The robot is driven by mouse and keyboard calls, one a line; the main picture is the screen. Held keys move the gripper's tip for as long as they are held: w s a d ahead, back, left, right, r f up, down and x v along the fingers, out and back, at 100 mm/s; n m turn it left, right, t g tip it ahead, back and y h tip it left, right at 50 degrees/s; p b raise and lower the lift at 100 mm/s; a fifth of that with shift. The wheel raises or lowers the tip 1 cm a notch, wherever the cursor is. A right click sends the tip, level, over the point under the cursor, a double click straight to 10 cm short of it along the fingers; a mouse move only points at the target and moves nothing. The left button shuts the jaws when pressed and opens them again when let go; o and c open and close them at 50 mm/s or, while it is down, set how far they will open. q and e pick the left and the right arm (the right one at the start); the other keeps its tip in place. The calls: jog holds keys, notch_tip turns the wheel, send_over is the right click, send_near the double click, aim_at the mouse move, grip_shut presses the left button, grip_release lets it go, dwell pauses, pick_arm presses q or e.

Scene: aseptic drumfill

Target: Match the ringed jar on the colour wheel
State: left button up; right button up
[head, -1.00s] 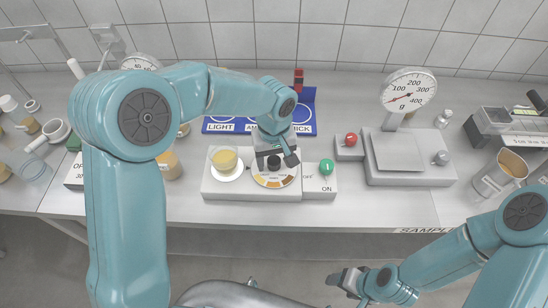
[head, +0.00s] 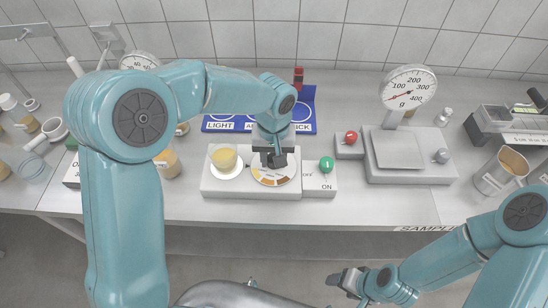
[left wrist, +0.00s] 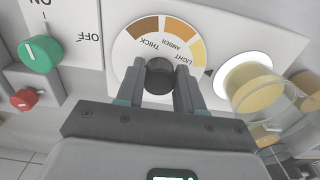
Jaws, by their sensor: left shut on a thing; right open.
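The jar of yellow liquid (head: 224,157) stands upright on a white disc at the left of a pale block; it also shows in the left wrist view (left wrist: 255,93). The colour wheel (head: 265,180) is beside it, with pale to brown bands marked LIGHT, AMBER and THICK. A black triangular pointer (left wrist: 208,72) sits between wheel and jar, by the pale LIGHT end. My left gripper (head: 272,160) is shut on the wheel's black knob (left wrist: 159,75), and its fingers hide part of the wheel. My right gripper (head: 347,278) is open and empty, in front of the bench.
A green ON/OFF knob (head: 326,164) is right of the wheel. A red knob (head: 351,138) and a dial scale (head: 397,150) stand further right. A blue LIGHT to THICK board (head: 307,112) lies behind. The bench front below the block is clear.

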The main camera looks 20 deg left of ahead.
pick_arm(q)
jog(key=m, duration=0.5)
jog(key=shift+w+a+m, duration=0.1)
jog(key=shift+m, duration=0.2)
dwell(0.5)
jog(key=o, duration=1)
jog(key=shift+w, duration=0.1)
jog(key=shift+o, duration=0.2)
jog(key=shift+w+f, duration=0.1)
